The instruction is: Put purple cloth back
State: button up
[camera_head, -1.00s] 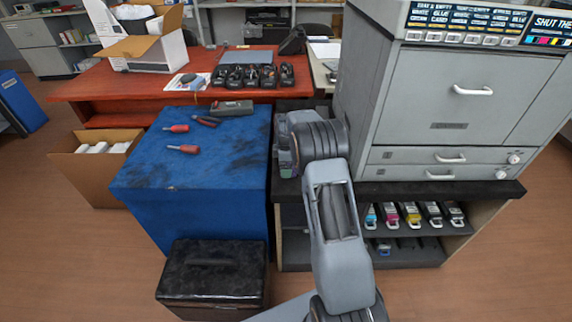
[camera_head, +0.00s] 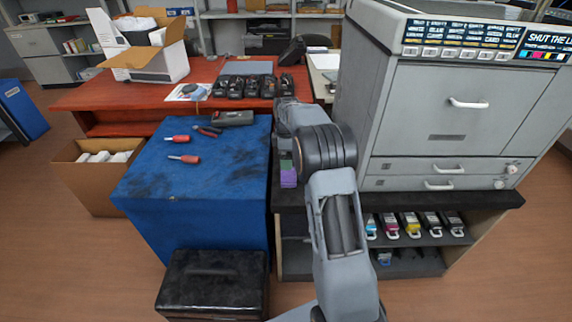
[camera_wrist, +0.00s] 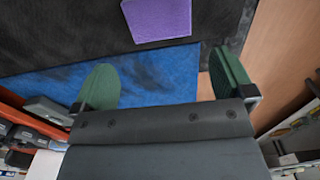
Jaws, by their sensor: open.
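The purple cloth (camera_wrist: 157,18) lies flat on a dark surface in the wrist view, beyond my fingertips and cut by the top edge of the picture. In the head view a small part of the purple cloth (camera_head: 288,177) shows just left of my arm, on the dark bench top beside the grey printer. My gripper (camera_wrist: 165,85) is open, its two green fingers wide apart with nothing between them. The cloth is apart from the fingers. In the head view my arm hides most of the gripper.
A blue-covered table (camera_head: 215,165) with screwdrivers stands left of my arm. The grey printer (camera_head: 440,120) stands close on the right. A shelf below it holds several toner cartridges (camera_head: 412,224). A black box (camera_head: 212,285) stands in front. A red desk (camera_head: 140,95) is behind.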

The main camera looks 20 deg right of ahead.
jog(key=s+a+r+m+t, duration=0.1)
jog(key=s+a+r+m, duration=0.3)
jog(key=s+r, duration=0.35)
jog(key=s+a+m+t, duration=0.1)
jog(key=s+a+m, duration=0.2)
jog(key=s, duration=0.8)
jog(key=s+a+m+t, duration=0.1)
jog(key=s+a+m, duration=0.3)
jog(key=s, duration=0.7)
jog(key=m, duration=0.2)
jog(key=shift+f+m, duration=0.25)
jog(key=shift+m, duration=0.05)
jog(key=shift+a+r, duration=0.1)
